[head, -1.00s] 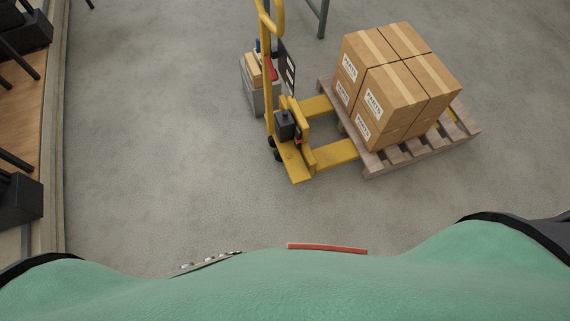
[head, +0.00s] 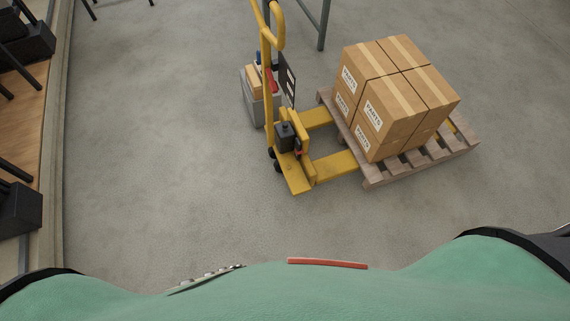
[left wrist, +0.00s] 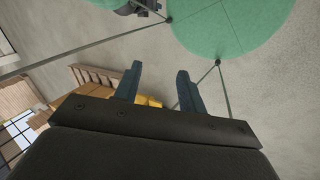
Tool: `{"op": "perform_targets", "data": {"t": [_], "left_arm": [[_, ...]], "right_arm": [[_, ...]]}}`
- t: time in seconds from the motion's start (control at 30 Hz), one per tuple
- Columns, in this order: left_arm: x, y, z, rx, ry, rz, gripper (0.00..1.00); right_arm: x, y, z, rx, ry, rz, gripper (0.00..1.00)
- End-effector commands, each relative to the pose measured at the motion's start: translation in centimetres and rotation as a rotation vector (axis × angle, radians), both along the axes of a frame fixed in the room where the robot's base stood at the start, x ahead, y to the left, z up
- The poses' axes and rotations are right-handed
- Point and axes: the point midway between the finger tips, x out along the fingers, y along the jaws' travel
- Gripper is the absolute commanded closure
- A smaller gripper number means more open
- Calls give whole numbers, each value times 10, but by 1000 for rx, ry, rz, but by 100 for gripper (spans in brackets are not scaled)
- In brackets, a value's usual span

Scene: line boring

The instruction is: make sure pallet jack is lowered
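The yellow pallet jack (head: 296,177) stands on the floor ahead of me in the head view, its handle upright. Its forks run to the right under a wooden pallet (head: 373,176) stacked with cardboard boxes (head: 401,92). I cannot tell from this angle whether the forks are raised or lowered. In the left wrist view my left gripper (left wrist: 157,80) is open, with its two fingers apart and nothing between them. Part of the pallet (left wrist: 95,76) and some yellow of the jack (left wrist: 149,101) show behind the fingers. My right gripper is in neither view.
A grey bin (head: 259,105) with items in it stands just behind the jack. A wooden-topped bench (head: 18,142) with black fixtures runs along the left edge. A grey metal leg (head: 325,25) stands at the back. The floor between me and the jack is clear.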

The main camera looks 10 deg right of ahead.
Motion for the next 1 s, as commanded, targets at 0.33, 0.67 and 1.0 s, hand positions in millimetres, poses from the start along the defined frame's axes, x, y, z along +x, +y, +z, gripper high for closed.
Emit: {"op": "perform_targets", "data": {"t": [0.33, 0.67, 1.0], "left_arm": [[-15, -21, 11, -32, 18, -3, 51], [-21, -5, 10, -30, 20, -4, 51], [-27, 16, 6, -26, 22, -7, 51]], "right_arm": [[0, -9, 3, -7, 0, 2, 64], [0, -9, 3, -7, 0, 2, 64], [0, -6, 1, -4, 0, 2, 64]]}}
